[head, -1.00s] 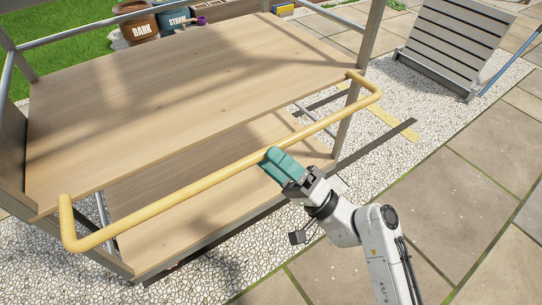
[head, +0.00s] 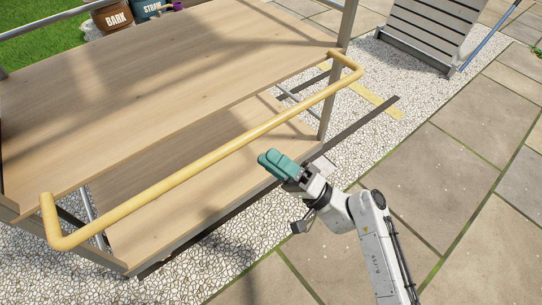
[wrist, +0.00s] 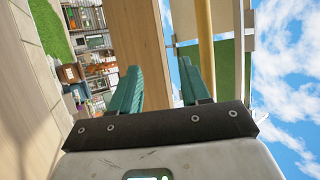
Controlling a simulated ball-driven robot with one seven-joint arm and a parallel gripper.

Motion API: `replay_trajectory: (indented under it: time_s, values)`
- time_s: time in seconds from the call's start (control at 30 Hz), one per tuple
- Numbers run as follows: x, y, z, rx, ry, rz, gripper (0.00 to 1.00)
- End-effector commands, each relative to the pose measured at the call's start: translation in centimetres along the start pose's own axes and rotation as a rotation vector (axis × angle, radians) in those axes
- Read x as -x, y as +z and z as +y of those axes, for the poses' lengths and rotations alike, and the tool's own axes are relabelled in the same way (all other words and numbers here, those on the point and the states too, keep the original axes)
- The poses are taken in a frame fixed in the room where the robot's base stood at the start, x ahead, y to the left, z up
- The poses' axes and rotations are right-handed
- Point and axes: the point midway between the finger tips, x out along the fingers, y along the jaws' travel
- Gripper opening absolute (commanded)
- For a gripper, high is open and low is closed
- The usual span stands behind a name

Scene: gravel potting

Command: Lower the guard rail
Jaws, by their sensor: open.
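The guard rail, a yellow bar with bent ends (head: 200,164), runs along the front of the wooden bench. It stands out in front of the upper board, roughly level with its front edge in the head view. My gripper (head: 268,162), with teal fingers, is below and to the right of the bar in the head view, apart from it. In the wrist view my gripper (wrist: 160,85) has its two fingers spread with nothing held between them. The rail (wrist: 205,40) passes upright there, close by the right finger; its lower part is hidden by the fingers and mount.
The wooden bench (head: 150,80) has an upper board and a lower shelf (head: 170,215). A metal post (head: 327,110) stands at its right end. Bins marked BARK (head: 113,18) and STRAW stand behind. A slatted panel (head: 425,30) stands at top right. Paving (head: 440,170) is clear at right.

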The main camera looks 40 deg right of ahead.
Motion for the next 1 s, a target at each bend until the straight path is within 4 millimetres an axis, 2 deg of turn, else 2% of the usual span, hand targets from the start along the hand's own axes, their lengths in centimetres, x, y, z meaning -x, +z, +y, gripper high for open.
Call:
replay_trajectory:
  time_s: [0.67, 0.77, 1.0]
  values:
    - [0.6, 0.0, 0.2, -0.001, -0.001, 0.000, 0.46]
    - [1.6, -0.1, 0.2, -0.002, 0.001, 0.002, 0.46]
    - [6.1, -0.1, 0.1, -0.002, 0.001, 0.004, 0.46]
